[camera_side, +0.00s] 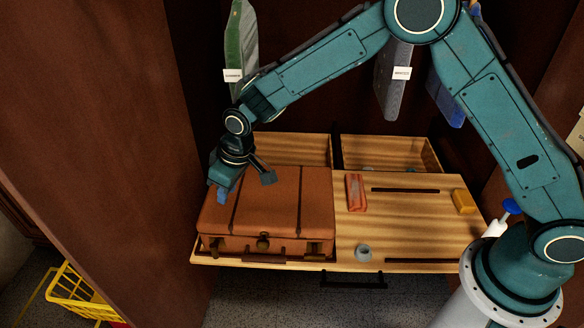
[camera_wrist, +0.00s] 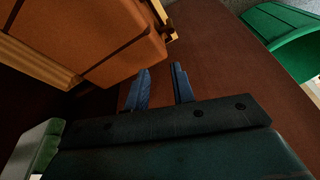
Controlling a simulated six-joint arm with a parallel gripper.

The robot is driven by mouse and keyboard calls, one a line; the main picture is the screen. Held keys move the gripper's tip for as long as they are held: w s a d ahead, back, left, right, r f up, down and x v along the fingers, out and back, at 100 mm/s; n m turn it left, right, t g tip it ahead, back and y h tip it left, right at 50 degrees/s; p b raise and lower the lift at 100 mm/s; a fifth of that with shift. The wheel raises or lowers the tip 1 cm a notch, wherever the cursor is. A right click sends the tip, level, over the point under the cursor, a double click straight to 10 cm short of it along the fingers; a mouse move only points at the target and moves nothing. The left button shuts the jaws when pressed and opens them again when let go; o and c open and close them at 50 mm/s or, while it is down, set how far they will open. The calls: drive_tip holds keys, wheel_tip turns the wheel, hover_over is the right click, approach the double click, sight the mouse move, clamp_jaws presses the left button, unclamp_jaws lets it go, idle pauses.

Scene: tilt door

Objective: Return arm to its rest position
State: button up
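My gripper (camera_side: 222,192) is above the left part of a brown suitcase (camera_side: 268,208) in the side view, with its fingers pointing down. The suitcase lies closed on the wooden board. In the wrist view my gripper (camera_wrist: 162,88) shows two blue fingers standing apart with nothing between them. The suitcase also shows at the upper left of the wrist view (camera_wrist: 105,50), beside the fingers. I cannot tell whether the gripper touches it. My arm arches from its base at the right over the board.
The wooden board (camera_side: 410,235) carries a reddish block (camera_side: 356,192), a yellow block (camera_side: 464,201) and a small grey ring (camera_side: 364,253). A dark red wall panel (camera_side: 110,130) stands close left of my gripper. Green, grey and blue items hang behind the arm. A yellow crate (camera_side: 75,295) stands on the floor.

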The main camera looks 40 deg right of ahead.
drive_tip(key=s+d+r+m+t, duration=0.1)
drive_tip(key=s+d+r, duration=0.5)
drive_tip(key=d+r, duration=0.3)
drive_tip(key=s+d+r+m, duration=0.2)
drive_tip(key=s+d+r, duration=0.4)
drive_tip(key=r, duration=0.5)
drive_tip(key=s+d+r+m, duration=0.1)
drive_tip(key=s+d, duration=0.3)
drive_tip(key=s, duration=0.7)
drive_tip(key=s+d+r+m+t+h, duration=0.1)
drive_tip(key=s+d, duration=0.4)
drive_tip(key=s, duration=0.5)
drive_tip(key=shift+s+r+t+h, duration=0.3)
drive_tip(key=shift+s, duration=0.1)
drive_tip(key=shift+o, duration=0.4)
